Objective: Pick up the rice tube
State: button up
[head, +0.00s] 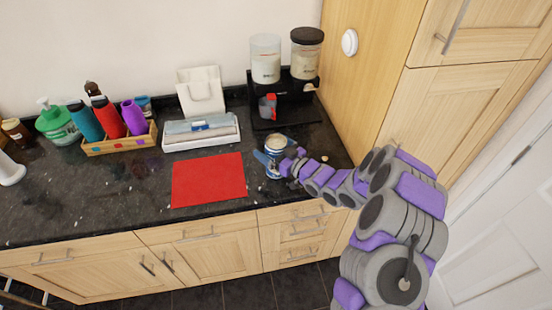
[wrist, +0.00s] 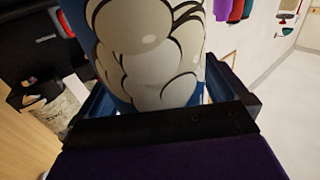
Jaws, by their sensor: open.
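The rice tube, which I take to be the printed cylinder with a pale top (head: 276,143), stands upright on the dark counter, right of the red mat. In the wrist view the tube (wrist: 150,60) fills the middle, with white cartoon shapes on blue. My gripper (head: 272,160) is at the tube, with one blue finger on each side of it. It is open, and the tube stands between the fingers. The wrist view shows both fingers (wrist: 155,88) beside the tube. Their tips are partly hidden, and I cannot tell whether they touch it.
A black stand (head: 268,112) with two jars (head: 266,60) (head: 305,54) is behind the tube. A red mat (head: 208,180) lies to the left. A white tray (head: 200,143) and a wooden crate of bottles (head: 120,143) stand farther left. A wooden cabinet (head: 365,60) rises at right.

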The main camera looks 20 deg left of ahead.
aim_at(270, 138)
jog(key=c, duration=1.3)
jog(key=shift+r, duration=0.1)
jog(key=shift+r, duration=0.55)
notch_tip(270, 138, up, 3)
jog(key=shift+f+p, duration=0.2)
jog(key=shift+p, duration=0.3)
jog(key=s+d, duration=0.2)
jog(key=s, duration=0.2)
jog(key=s+d+r+p, duration=0.1)
jog(key=s+d, duration=0.2)
jog(key=s, duration=0.2)
jog(key=s+d, duration=0.3)
jog(key=s, duration=0.1)
jog(key=shift+s+d+r, duration=0.15)
jog(key=shift+s, duration=0.2)
